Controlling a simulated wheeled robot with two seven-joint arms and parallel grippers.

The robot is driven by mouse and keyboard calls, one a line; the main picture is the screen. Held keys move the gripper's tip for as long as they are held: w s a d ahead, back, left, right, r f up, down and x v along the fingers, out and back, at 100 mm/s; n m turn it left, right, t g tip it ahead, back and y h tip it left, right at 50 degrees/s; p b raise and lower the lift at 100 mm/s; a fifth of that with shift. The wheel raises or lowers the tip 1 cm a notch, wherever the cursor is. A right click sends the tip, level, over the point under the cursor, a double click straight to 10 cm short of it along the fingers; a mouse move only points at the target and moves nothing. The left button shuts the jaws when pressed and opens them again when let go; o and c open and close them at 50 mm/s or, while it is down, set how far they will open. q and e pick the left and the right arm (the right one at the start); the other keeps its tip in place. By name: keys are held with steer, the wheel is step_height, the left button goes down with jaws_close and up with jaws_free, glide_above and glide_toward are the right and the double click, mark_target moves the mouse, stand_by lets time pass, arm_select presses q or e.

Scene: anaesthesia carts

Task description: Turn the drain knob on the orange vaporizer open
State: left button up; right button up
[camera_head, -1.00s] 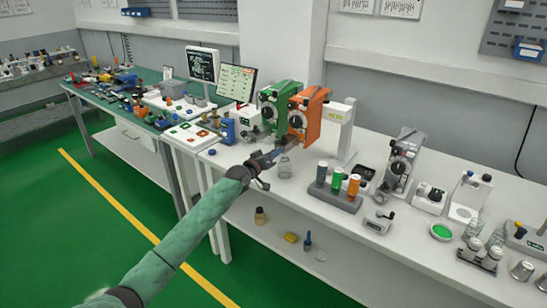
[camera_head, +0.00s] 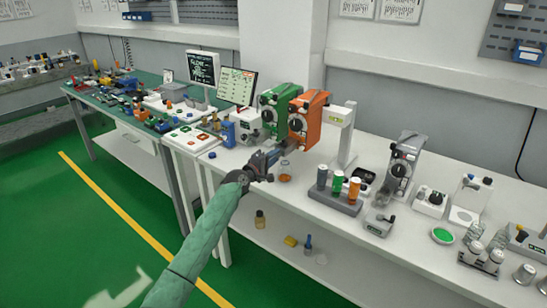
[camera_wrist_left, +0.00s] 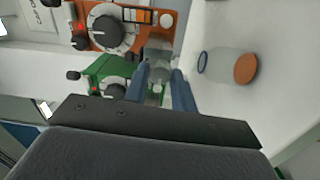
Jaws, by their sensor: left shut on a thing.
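The orange vaporizer (camera_head: 314,118) stands on the bench beside the green vaporizer (camera_head: 282,98). In the left wrist view, the orange vaporizer (camera_wrist_left: 124,32) is at the top, with its large black dial. My left gripper (camera_head: 279,152) is low in front of it. Its two blue fingers (camera_wrist_left: 161,88) are closed around a grey part at the orange vaporizer's lower front, the drain knob (camera_wrist_left: 158,58); the fingers partly hide it. A clear glass jar (camera_head: 285,171) stands beside the gripper with orange at its bottom. The jar also shows in the wrist view (camera_wrist_left: 222,64). My right gripper is out of view.
Close to the right stand a rack (camera_head: 335,198) with grey, green and orange bottles and a white upright stand (camera_head: 346,134). A blue device (camera_head: 228,134) and monitors are to the left. Bare bench lies in front of the jar.

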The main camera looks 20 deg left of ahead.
arm_select(q)
steer(key=n, duration=0.2)
steer(key=shift+n, duration=0.3)
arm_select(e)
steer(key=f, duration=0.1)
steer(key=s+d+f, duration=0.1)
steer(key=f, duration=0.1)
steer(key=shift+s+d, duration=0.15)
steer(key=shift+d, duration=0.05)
arm_select(q)
steer(key=o, duration=1)
steer(key=shift+s+a, duration=0.1)
steer(key=shift+s+a+f, duration=0.1)
steer(key=shift+s+f, duration=0.05)
steer(key=shift+s, duration=0.1)
steer(key=b+v, duration=0.1)
steer(key=v, duration=0.6)
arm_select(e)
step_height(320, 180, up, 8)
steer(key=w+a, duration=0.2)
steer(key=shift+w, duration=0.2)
